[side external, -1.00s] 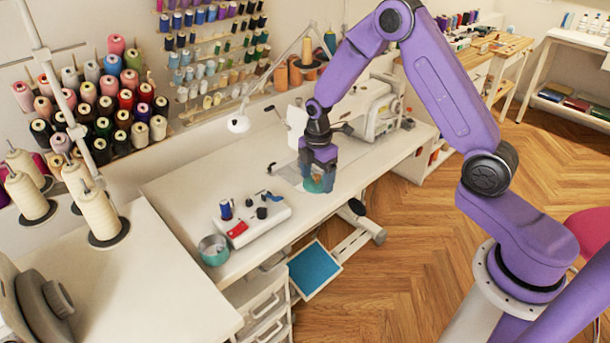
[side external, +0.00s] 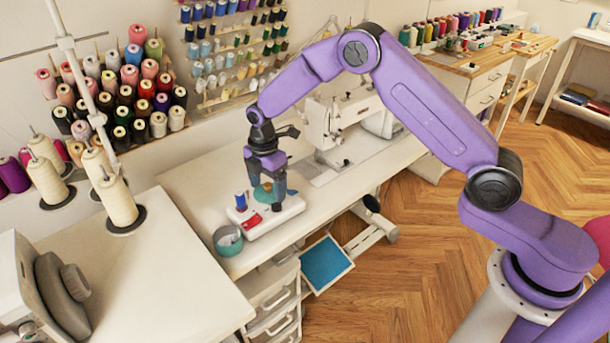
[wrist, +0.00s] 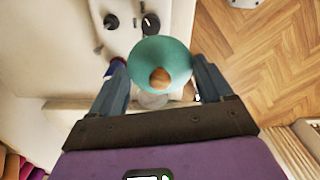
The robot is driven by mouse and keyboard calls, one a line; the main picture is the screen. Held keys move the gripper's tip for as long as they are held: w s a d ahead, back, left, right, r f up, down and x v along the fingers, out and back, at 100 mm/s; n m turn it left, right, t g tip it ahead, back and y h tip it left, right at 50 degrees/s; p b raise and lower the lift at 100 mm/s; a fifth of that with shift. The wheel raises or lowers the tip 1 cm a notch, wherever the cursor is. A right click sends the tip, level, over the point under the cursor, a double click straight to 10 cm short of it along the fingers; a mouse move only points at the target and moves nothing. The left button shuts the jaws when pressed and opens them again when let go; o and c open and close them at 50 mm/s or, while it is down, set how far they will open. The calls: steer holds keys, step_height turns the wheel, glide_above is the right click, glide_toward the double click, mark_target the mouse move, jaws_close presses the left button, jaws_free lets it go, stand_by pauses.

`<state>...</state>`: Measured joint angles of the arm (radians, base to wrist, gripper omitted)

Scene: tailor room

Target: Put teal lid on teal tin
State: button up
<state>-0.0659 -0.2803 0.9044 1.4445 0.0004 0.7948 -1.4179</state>
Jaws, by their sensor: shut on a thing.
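The teal lid (wrist: 160,55) is round with a brown wooden knob (wrist: 160,78) at its centre. My gripper (side external: 266,200) is shut on the lid, its fingers on either side of it in the wrist view (wrist: 162,88). In the side view the lid (side external: 265,194) is partly hidden by the fingers and is held above the white bobbin winder. The teal tin (side external: 228,240) stands open on the table's front left, to the left of and nearer than my gripper. In the wrist view I cannot make out the tin clearly.
The white winder (side external: 262,226) with a blue spool (side external: 241,202) and a red part stands right beside the tin, under my gripper. The sewing machine (side external: 335,120) is farther right. The table's front edge lies close to the tin.

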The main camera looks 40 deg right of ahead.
steer(key=w+a+f+n, duration=0.1)
steer(key=w+a+n, duration=0.1)
steer(key=a, duration=1.1)
steer(key=shift+s+d+f, duration=0.1)
steer(key=shift+s+f, duration=0.05)
steer(key=shift+f, duration=1.3)
steer(key=shift+s+d+f, duration=0.1)
steer(key=shift+f, duration=1.3)
steer(key=shift+f, duration=0.65)
steer(key=o, duration=0.7)
steer(key=shift+o, duration=0.2)
steer(key=shift+r, duration=0.1)
step_height(320, 180, up, 11)
